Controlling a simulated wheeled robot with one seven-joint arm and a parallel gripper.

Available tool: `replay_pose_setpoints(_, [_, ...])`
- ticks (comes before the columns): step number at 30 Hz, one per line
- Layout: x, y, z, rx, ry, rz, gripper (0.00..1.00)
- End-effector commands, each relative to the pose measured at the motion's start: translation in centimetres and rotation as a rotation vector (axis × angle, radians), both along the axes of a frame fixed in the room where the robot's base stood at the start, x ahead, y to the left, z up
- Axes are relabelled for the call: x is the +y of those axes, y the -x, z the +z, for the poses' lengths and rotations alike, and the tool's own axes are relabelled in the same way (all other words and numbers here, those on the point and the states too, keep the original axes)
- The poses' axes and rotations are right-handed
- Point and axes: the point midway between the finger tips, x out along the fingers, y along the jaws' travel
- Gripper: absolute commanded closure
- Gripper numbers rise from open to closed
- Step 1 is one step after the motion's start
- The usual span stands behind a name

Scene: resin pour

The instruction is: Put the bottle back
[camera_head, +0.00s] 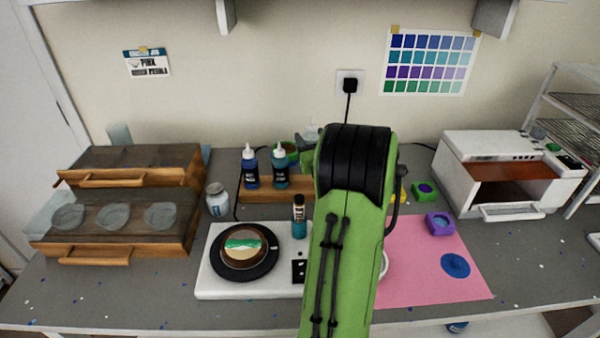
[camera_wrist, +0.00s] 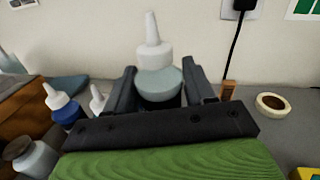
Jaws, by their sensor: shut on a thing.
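In the wrist view my gripper (camera_wrist: 160,88) is shut on a bottle (camera_wrist: 158,82) with a pale grey-teal body and a white nozzle. The bottle looks upright between the two dark fingers, and its lower part is hidden by my gripper. In the head view my green arm hides most of this area; a pale nozzle (camera_head: 312,127) shows just left of the arm. A wooden rack (camera_head: 262,196) stands below it on the bench, with a blue bottle (camera_head: 250,170) and a teal bottle (camera_head: 280,170) at its left. The rack's right part is hidden behind my arm.
A wooden drawer unit (camera_head: 130,170) stands left, a white oven (camera_head: 490,170) right. A tape roll (camera_wrist: 272,106) lies right of my gripper.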

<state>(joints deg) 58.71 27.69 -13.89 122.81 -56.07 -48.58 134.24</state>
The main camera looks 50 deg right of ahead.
Motion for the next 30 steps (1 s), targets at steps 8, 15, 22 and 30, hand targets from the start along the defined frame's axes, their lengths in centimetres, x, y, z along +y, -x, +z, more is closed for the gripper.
replay_pose_setpoints(8, [0.0,0.0,-5.2,-0.001,-0.001,-0.001,0.68])
replay_pose_setpoints(15, [0.0,0.0,-6.7,0.0,0.003,0.0,0.68])
replay_pose_setpoints(22, [0.0,-0.1,-7.0,0.0,0.001,0.001,0.43])
replay_pose_setpoints(30, [0.0,-0.1,-6.9,0.0,0.001,0.001,0.21])
